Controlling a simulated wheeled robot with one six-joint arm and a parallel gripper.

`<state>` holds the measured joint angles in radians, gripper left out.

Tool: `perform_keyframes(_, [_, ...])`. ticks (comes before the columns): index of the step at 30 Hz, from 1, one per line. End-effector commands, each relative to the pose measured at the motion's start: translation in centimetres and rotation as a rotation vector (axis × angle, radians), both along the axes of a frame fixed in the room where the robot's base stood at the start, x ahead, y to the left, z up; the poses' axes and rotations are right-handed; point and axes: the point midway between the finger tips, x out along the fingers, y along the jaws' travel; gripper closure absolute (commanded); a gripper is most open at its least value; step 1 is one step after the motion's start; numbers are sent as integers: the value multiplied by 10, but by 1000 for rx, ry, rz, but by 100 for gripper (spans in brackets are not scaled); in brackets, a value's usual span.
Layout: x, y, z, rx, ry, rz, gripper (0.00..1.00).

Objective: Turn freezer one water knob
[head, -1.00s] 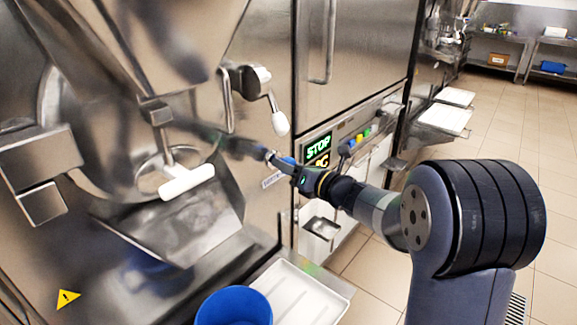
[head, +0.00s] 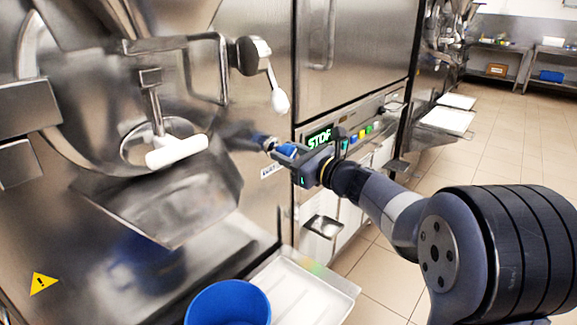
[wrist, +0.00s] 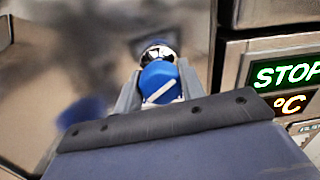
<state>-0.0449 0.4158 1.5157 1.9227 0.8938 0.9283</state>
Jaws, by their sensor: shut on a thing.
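The water knob (wrist: 160,82) is blue with a white line across its face and sits on a shiny metal stem in the wrist view. It stands out from the steel front of the near freezer (head: 262,215). My gripper (head: 280,149) is at the knob in the head view, with its fingers on either side of it. The fingers are shut on the knob, and the white line slants up to the right in the wrist view. In the head view my gripper partly covers the knob and the label below it.
A lit STOP panel (head: 319,139) with coloured buttons is just right of my gripper. A lever with a white handle (head: 280,101) hangs above it. A blue bucket (head: 229,290) and a white tray (head: 310,300) are below. Tiled floor is free at right.

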Motion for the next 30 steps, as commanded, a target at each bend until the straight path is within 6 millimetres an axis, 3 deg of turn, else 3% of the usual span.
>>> perform_keyframes(15, [0, 0, -4, -241, -306, -2, 85])
perform_keyframes(30, [0, 0, -1, -306, -388, -1, 85])
